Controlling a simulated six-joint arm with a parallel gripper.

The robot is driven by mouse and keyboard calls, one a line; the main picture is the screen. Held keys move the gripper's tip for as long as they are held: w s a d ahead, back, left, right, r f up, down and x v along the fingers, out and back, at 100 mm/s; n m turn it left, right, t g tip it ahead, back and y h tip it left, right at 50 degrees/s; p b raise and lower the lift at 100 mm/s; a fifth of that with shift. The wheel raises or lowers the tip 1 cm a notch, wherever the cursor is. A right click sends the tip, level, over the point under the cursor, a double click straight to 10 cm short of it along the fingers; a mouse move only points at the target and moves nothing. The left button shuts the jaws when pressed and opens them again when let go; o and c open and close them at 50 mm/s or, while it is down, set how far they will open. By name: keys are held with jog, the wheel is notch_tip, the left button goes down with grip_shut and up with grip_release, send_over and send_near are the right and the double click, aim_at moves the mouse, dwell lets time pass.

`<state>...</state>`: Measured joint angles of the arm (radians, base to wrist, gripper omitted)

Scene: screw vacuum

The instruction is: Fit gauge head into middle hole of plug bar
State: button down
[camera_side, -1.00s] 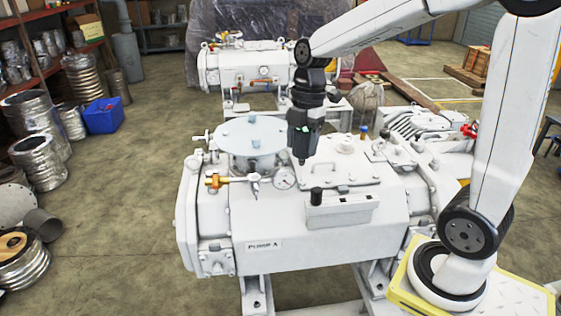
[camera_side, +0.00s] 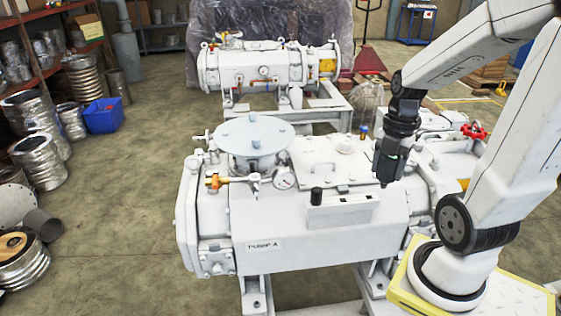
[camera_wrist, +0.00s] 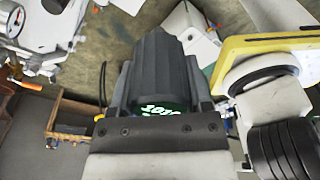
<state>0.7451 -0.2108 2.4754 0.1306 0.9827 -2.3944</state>
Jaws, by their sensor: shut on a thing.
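The plug bar (camera_side: 345,210) is a white block on the front of the white pump body. A short black plug (camera_side: 316,195) stands at its left end.
A round dial gauge (camera_side: 284,177) and an orange-handled valve (camera_side: 214,182) stand left of the bar. A large round flange (camera_side: 252,135) is behind them. A flat hatch with a handle (camera_side: 322,166) lies behind the bar. A red valve wheel (camera_side: 473,131) is at the right.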

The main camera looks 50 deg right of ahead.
jog(key=shift+s+f, duration=0.15)
jog(key=shift+s, duration=0.3)
jog(key=shift+d, duration=0.1)
jog(key=shift+w+d+f, duration=0.2)
jog(key=shift+w, duration=0.2)
jog(key=shift+w+d+f, duration=0.15)
jog(key=shift+w, duration=0.2)
jog(key=w+d+f, duration=0.5)
jog(key=w+f, duration=0.3)
jog(key=w, duration=0.2)
jog(key=shift+w+d+f, duration=0.15)
jog(key=shift+w+f, duration=0.15)
